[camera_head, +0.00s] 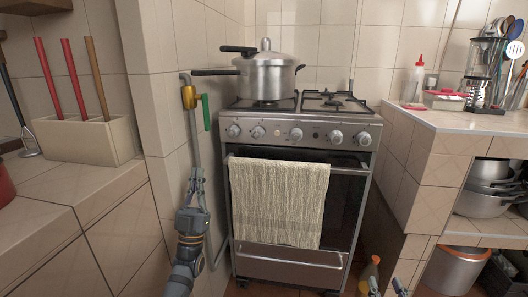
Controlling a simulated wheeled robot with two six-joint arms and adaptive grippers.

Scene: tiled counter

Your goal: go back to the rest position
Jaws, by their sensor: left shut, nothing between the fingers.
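My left gripper (197,172) points upward in front of the tiled wall, left of the stove (298,135). It is shut and empty, below the yellow gas valve (189,97) with its green handle (206,112). My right gripper (387,285) shows only as two separate fingertips at the bottom edge, right of the stove. They stand apart with nothing seen between them, and the rest of that gripper is outside the picture.
A pressure cooker (266,77) stands on the stove, and a towel (279,203) hangs from the oven handle. A counter (70,188) with a utensil holder (82,141) is at left. At right are a tiled counter (440,117), a bottle (371,271) and a metal bin (456,269).

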